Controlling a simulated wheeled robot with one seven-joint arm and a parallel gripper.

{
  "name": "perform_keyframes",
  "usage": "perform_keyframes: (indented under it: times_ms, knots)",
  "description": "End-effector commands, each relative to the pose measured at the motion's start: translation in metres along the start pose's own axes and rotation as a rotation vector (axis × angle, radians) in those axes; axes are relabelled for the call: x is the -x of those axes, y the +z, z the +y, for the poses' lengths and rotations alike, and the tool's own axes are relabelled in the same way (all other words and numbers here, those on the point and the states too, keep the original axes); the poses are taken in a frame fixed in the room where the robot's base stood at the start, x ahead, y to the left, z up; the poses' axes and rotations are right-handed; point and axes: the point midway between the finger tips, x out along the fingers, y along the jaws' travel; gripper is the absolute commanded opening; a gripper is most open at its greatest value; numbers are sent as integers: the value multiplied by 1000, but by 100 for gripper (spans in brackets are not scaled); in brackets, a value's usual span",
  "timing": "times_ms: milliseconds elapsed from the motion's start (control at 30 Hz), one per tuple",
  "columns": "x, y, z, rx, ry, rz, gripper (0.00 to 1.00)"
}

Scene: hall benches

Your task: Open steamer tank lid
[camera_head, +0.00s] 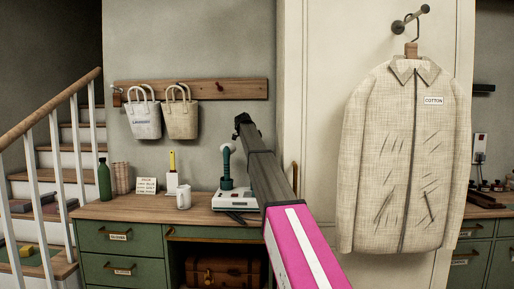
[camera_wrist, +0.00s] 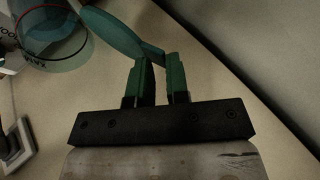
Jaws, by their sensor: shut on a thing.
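The steamer (camera_head: 235,199) stands on the wooden bench, with a white base and a teal upright part, partly behind my arm. In the wrist view its clear round tank (camera_wrist: 62,52) is at the upper left. The teal tank lid (camera_wrist: 112,33) is a disc beside the tank's rim, seen at a slant, and looks tilted up from it. Its small tab (camera_wrist: 151,54) sits between the fingertips of my gripper (camera_wrist: 160,70), which is shut on it. In the head view my gripper (camera_head: 241,122) is small and dark above the steamer; the lid is hard to make out there.
A white mug (camera_head: 183,197), a card (camera_head: 147,186) and a green bottle (camera_head: 104,180) stand left on the bench (camera_head: 150,208). Two bags (camera_head: 144,117) hang from a wall rail (camera_head: 220,89). A cotton jacket (camera_head: 401,165) hangs at the right, close to my arm.

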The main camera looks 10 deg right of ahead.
Motion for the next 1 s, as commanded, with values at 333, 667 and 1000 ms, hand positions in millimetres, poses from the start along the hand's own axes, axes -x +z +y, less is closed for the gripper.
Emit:
perform_keyframes:
  times_ms: [333,667,1000]
  knots:
    - [-8,3,0,23,63,-1,0]
    - [-10,3,2,24,67,-2,0]
    - [-8,3,-2,23,59,0,32]
